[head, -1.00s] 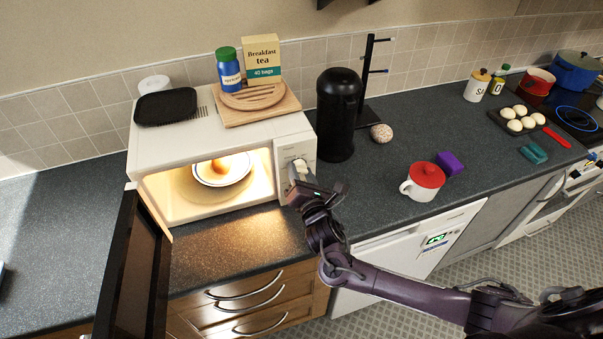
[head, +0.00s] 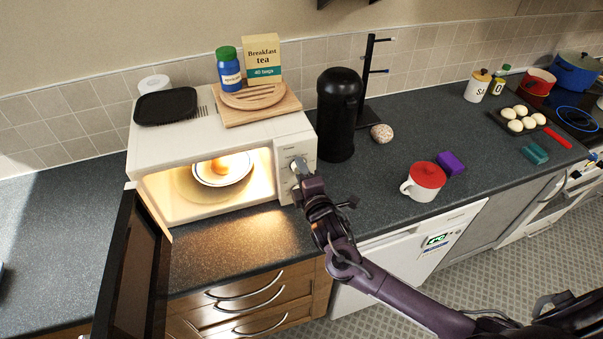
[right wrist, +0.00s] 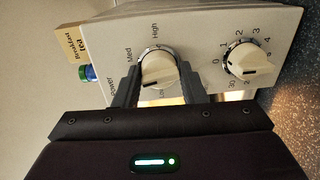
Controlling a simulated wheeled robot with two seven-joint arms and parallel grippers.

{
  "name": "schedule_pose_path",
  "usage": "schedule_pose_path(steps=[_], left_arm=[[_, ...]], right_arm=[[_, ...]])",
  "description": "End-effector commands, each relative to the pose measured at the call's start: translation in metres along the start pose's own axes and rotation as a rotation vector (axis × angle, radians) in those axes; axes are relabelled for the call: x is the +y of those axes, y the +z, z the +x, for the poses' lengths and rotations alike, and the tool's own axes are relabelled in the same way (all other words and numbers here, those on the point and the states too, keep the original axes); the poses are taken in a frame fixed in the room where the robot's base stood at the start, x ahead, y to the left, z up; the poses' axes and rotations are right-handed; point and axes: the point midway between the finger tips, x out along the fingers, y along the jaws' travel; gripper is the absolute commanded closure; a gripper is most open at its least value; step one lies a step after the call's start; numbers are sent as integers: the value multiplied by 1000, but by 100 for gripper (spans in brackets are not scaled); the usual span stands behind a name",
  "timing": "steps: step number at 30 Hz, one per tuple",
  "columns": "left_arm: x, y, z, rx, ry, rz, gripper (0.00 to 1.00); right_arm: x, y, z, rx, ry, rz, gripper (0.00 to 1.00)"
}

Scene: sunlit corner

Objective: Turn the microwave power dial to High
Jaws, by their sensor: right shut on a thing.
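The white microwave (head: 215,128) stands on the counter with its door (head: 133,265) open. Its power dial (right wrist: 158,66) is a cream knob with a ridge and a dark mark. Low, Med and High are printed around it. The dark mark points toward the lower left in the right wrist view, on the Low side and away from High. My right gripper (right wrist: 160,74) is shut on this dial, one finger on each side. In the head view, my right gripper (head: 298,174) covers part of the control panel. My left gripper is not in view.
A second, numbered dial (right wrist: 249,62) sits beside the power dial. A lit plate with food (head: 222,170) is inside the microwave. A board (head: 282,104), jar and tea box stand on top.

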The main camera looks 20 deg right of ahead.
Motion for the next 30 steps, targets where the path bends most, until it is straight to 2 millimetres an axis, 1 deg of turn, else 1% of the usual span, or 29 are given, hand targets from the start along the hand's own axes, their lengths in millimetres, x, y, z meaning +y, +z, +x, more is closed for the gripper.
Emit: schedule_pose_path(steps=[30], left_arm=[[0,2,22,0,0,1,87]], right_arm=[[1,4,0,69,-8,965,86]])
